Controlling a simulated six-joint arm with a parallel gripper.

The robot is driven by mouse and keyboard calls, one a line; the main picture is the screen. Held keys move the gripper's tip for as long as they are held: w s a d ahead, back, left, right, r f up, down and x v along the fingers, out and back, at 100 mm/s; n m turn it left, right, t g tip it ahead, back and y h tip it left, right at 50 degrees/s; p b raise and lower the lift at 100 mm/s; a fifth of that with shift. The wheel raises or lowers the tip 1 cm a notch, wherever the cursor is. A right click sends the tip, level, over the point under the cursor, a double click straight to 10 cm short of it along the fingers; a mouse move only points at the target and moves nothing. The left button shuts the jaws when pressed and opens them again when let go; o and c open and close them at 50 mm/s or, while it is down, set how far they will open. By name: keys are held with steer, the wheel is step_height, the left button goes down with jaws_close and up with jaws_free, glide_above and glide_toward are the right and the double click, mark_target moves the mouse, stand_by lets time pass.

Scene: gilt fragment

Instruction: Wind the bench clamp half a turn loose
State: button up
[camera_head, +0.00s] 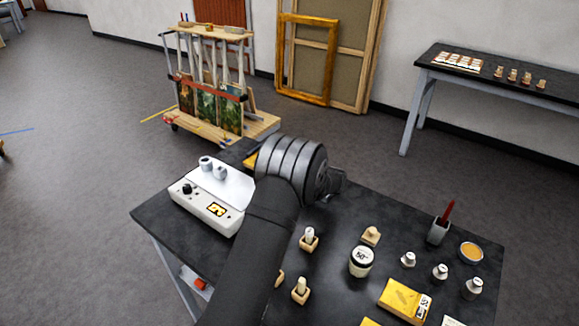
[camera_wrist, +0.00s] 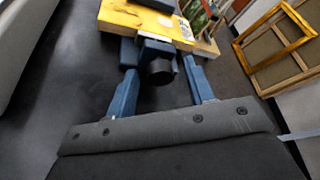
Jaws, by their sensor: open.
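In the wrist view, a black round knob (camera_wrist: 161,71) sits in front of a blue body (camera_wrist: 156,48), which looks like the bench clamp. The blue part lies against the edge of a yellow wooden piece (camera_wrist: 145,20). My gripper (camera_wrist: 160,66) is open, its two blue fingers on the left and right of the knob. Gaps show between the knob and both fingers, so it is not gripped. In the head view my dark arm hides the clamp and the fingertips.
The black bench (camera_head: 340,285) holds a white control box (camera_head: 212,195), a labelled jar (camera_head: 361,262), several small weights and a yellow box (camera_head: 404,299). Beyond it stand a wooden painting cart (camera_head: 255,127), leaning frames (camera_head: 305,60) and a side table (camera_head: 470,76).

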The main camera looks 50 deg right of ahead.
steer(key=shift+s, duration=0.1)
steer(key=v, duration=1.7)
steer(key=shift+s+a+r, duration=0.1)
steer(key=shift+s, duration=0.05)
steer(key=shift+d+r+m, duration=0.2)
steer(key=shift+d+m, duration=0.2)
steer(key=shift+d, duration=0.05)
steer(key=shift+d+r+m+y, duration=0.4)
steer(key=shift+d+m+y, duration=0.35)
steer(key=shift+m+y, duration=0.15)
steer(key=shift+d, duration=0.1)
steer(key=shift+w, duration=0.3)
steer(key=x, duration=1.7)
steer(key=shift+s+f, duration=0.1)
steer(key=shift+f, duration=0.3)
